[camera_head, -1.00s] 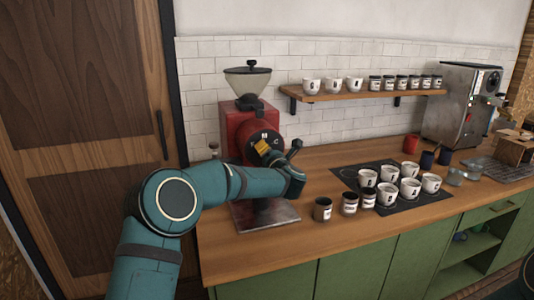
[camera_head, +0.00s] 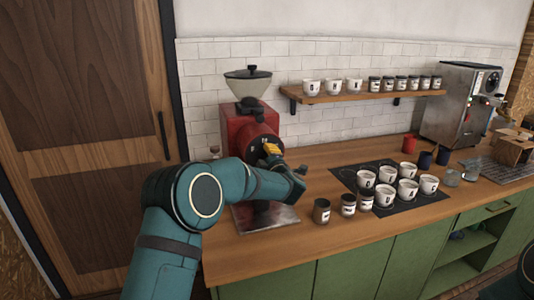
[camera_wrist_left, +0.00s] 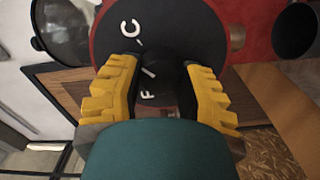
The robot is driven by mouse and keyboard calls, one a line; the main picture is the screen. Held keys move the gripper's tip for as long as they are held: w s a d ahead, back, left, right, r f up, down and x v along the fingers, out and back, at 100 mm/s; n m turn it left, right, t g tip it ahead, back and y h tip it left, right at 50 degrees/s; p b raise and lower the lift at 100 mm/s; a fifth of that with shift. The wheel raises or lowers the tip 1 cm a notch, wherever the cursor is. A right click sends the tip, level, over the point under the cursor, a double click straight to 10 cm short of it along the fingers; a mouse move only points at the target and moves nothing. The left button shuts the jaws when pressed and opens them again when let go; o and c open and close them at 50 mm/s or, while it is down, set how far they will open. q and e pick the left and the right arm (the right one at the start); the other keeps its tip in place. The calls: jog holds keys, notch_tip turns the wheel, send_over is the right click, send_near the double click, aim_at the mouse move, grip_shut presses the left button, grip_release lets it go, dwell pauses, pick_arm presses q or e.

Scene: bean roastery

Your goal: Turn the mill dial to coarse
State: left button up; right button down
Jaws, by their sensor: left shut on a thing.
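The red mill (camera_head: 236,127) stands on the counter against the tiled wall, with a hopper (camera_head: 248,84) on top. My left gripper (camera_head: 272,149) is at its round front. In the left wrist view its yellow fingers (camera_wrist_left: 162,68) are shut on the dark knob of the dial (camera_wrist_left: 176,82), one on each side. The dial's black face (camera_wrist_left: 185,25) carries a white C at upper left, a white F lower down and a small white mark between. Which mark the dial points at is unclear. My right gripper is not in view.
Dark jars (camera_head: 348,205) stand right of the mill's base, and white cups (camera_head: 386,194) stand on a black mat beyond them. A shelf (camera_head: 365,95) of cups and jars hangs above. A steel machine (camera_head: 462,103) is at the back right.

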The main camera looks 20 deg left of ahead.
pick_arm(q)
jog(key=shift+a+r+m+p, duration=0.1)
jog(key=shift+r+m+p, duration=0.1)
jog(key=shift+m+p, duration=0.75)
jog(key=shift+m, duration=0.55)
jog(key=o, duration=1.2)
jog(key=shift+o, duration=0.2)
jog(key=shift+f, duration=0.1)
jog(key=shift+s, duration=0.1)
jog(key=v, duration=1.1)
jog(key=shift+s+d, duration=0.25)
jog(key=shift+d, duration=0.05)
